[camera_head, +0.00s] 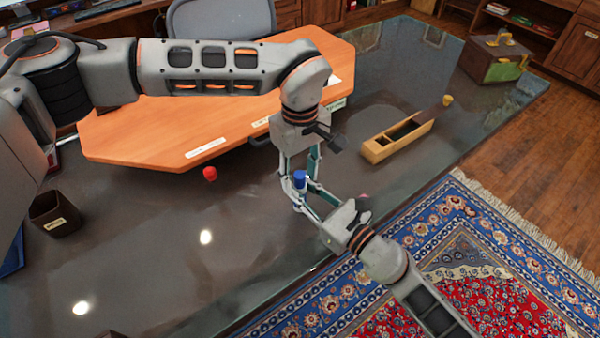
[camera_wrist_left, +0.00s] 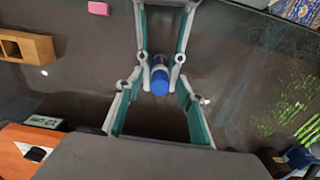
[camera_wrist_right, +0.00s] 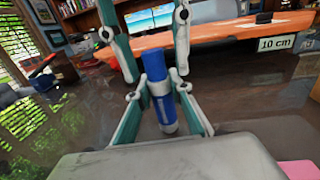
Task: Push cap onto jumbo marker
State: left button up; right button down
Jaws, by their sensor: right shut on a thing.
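A jumbo marker stands about upright above the desk, its blue top (camera_head: 300,178) showing between the two grippers. In the right wrist view the marker (camera_wrist_right: 165,112) is blue above and below a pale band. The upper blue part looks like the cap (camera_wrist_right: 152,64); I cannot tell how firmly it is seated. The blue end also shows in the left wrist view (camera_wrist_left: 160,86). My right gripper (camera_wrist_right: 160,90) is shut on the marker from the side. My left gripper (camera_head: 300,172) points down around the marker's top, with its fingers apart and gaps beside the blue part.
A small red piece (camera_head: 210,173) lies on the dark glossy desk. A wooden box (camera_head: 395,138) stands to the right, with a yellow piece (camera_head: 447,100) beyond it. A brown cup (camera_head: 55,214) is at left. A pink block (camera_wrist_left: 98,8) lies near the grippers.

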pick_arm(q)
notch_tip(320, 180, up, 12)
dwell(0.7)
pick_arm(e)
jog(key=c, duration=1.7)
grip_release()
jog(key=v, duration=1.2)
jog(key=shift+d, duration=0.1)
